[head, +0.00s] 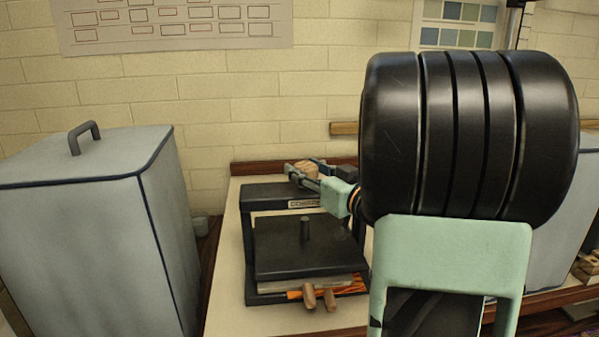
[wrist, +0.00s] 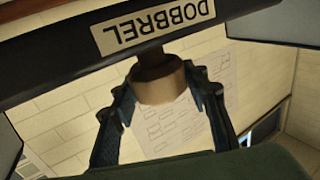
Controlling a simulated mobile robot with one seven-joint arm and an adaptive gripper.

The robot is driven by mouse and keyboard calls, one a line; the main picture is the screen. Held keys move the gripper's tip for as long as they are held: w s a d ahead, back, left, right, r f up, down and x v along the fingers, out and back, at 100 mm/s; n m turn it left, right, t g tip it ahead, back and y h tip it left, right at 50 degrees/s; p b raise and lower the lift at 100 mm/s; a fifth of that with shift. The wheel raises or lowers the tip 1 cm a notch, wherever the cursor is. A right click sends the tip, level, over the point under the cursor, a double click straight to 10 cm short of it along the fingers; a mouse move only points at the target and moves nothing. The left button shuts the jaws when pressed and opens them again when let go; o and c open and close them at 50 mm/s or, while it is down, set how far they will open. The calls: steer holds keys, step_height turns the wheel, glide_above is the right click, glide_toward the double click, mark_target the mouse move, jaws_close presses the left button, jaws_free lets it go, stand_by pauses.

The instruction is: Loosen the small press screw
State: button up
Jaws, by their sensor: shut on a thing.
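The small press (head: 247,222) is a black frame with a plate reading DOBBREL on its top beam. Its screw (head: 305,230) shows as a dark shaft above a flat black platen (head: 290,256). The screw's round tan knob (head: 306,168) sits above the beam and fills the middle of the wrist view (wrist: 159,82). My gripper (head: 303,175) is shut on the knob, with one finger on each side in the wrist view (wrist: 158,94). My arm hides the press's right side in the head view.
A pale grey lidded box (head: 90,225) stands at the left. Several tan and orange handles (head: 310,296) stick out under the platen. The pale worktop (head: 228,305) is clear at the press's front left. A similar grey box (head: 560,240) is partly hidden at the right.

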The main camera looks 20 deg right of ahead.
steer(key=shift+r+n+y, duration=0.1)
steer(key=shift+n+y, duration=0.2)
steer(key=shift+y, duration=0.2)
steer(key=o, duration=1.2)
steer(key=v, duration=1.2)
